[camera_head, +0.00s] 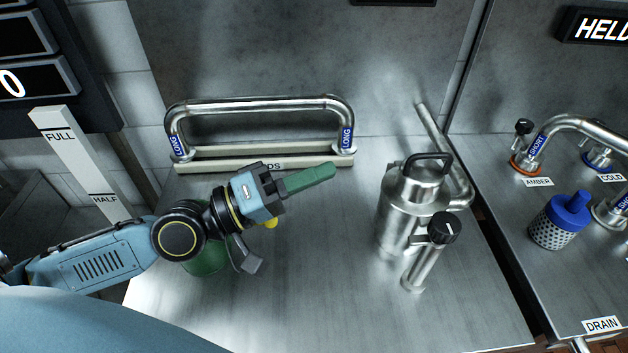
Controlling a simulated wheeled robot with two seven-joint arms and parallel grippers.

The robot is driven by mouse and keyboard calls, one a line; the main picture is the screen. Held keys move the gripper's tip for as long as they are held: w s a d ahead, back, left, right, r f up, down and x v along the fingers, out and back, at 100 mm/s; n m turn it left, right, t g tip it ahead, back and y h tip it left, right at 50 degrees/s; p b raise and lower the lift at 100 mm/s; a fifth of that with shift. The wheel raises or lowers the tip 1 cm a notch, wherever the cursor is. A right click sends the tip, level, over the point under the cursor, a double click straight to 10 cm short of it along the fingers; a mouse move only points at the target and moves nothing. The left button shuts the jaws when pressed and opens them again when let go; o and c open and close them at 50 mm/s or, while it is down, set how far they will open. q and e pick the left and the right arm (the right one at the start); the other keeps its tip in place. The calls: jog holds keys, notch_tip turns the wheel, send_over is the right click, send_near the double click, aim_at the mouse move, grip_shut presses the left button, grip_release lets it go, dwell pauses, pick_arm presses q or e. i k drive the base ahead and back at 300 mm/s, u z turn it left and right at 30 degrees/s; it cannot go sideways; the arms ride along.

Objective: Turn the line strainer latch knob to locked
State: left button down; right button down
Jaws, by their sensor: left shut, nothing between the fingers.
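The line strainer (398,215) is an upright steel canister with a lid and a dark bail handle, standing on the steel counter right of centre. Its latch knob (445,228) is black and round with a white pointer mark, on top of a short steel post at the canister's front right. The text around the knob is too small to read. My left gripper (326,172) has green fingers, shut and empty, pointing right. It is in the air left of the strainer, apart from the strainer and knob. My right gripper is not in view.
A steel loop pipe labelled LONG (260,104) stands on a rack behind my gripper. A green round object (205,260) is partly hidden under my left arm. A blue-topped mesh basket (562,220) sits on the right counter, across a gap. The front counter is clear.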

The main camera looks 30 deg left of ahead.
aim_at(444, 229)
jog(key=k, duration=1.5)
